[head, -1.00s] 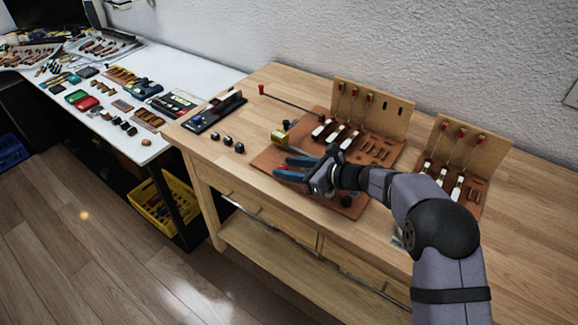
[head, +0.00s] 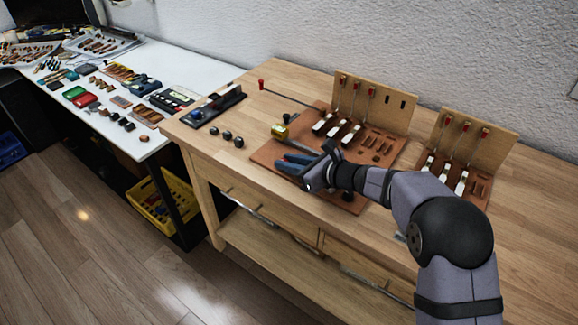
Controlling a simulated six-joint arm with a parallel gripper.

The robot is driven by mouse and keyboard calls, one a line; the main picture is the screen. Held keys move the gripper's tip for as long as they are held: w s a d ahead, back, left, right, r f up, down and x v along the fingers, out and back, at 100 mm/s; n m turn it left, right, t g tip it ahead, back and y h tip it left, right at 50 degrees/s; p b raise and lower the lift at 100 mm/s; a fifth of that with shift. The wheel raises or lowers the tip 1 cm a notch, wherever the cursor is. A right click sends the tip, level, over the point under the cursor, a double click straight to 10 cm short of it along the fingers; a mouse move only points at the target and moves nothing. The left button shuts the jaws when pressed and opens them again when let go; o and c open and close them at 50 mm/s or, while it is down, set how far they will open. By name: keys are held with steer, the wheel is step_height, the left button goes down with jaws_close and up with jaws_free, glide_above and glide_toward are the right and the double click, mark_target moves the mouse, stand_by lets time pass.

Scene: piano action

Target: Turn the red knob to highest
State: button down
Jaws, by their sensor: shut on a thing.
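Several small red knobs (head: 372,92) top the rods on the rear upright board (head: 398,100), and more red tops (head: 466,127) show on the right board. Another red knob (head: 261,84) is at the left end of a thin dark rod lying on the table. I cannot tell which is the task's knob. My gripper (head: 281,164), with blue fingers, is low over the front left of the brown base board (head: 263,152). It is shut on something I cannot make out. It is well apart from the red knobs in the picture.
A yellow piece (head: 279,132) lies just beyond my fingers on the base board. Several dark knobs (head: 226,135) and a black device (head: 213,107) are on the wooden table to the left. The table's left front is mostly clear.

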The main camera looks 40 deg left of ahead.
steer(key=c, duration=1.6)
jaws_free()
steer(key=shift+b+v, duration=0.7)
steer(key=shift+v, duration=3)
steer(key=shift+o, duration=0.2)
steer(key=shift+r, duration=0.1)
